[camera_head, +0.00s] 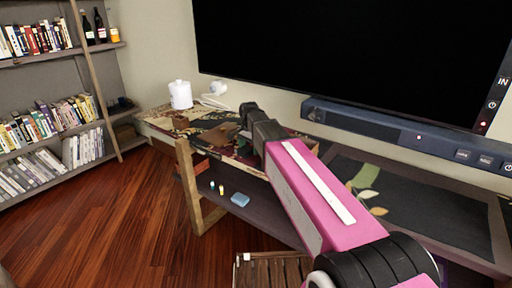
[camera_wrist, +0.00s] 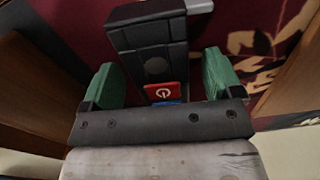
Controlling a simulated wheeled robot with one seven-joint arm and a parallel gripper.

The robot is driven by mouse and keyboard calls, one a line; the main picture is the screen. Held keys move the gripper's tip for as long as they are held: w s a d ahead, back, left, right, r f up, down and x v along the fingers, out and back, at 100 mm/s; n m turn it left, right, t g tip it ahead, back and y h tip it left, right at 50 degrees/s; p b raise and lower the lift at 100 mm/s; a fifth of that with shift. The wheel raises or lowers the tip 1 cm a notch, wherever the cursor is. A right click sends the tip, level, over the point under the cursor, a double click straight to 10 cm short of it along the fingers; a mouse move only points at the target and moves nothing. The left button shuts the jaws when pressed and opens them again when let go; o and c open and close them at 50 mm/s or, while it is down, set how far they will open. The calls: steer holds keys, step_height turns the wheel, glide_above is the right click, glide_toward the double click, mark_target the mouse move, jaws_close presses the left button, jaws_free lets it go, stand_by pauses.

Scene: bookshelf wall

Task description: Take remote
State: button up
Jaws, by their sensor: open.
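The remote (camera_wrist: 150,45) is black with a red power button, and in the wrist view it lies on a dark red patterned surface. My gripper (camera_wrist: 160,72) is open, with one green finger pad on each side of the remote's near end. A gap shows between each pad and the remote, and I cannot tell their height difference. In the head view my gripper (camera_head: 245,136) is over the patterned top of the wooden stand (camera_head: 156,125). The remote cannot be made out clearly there, because my arm covers much of that area.
A white lidded jar (camera_head: 180,94) stands on the stand's far left. A large TV (camera_head: 340,60) and a soundbar (camera_head: 400,131) are behind. A blue item (camera_head: 240,199) lies on the lower shelf. A bookshelf (camera_head: 50,152) is at left; the wooden floor (camera_head: 120,220) is clear.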

steer(key=c, duration=1.1)
steer(key=shift+r, duration=0.1)
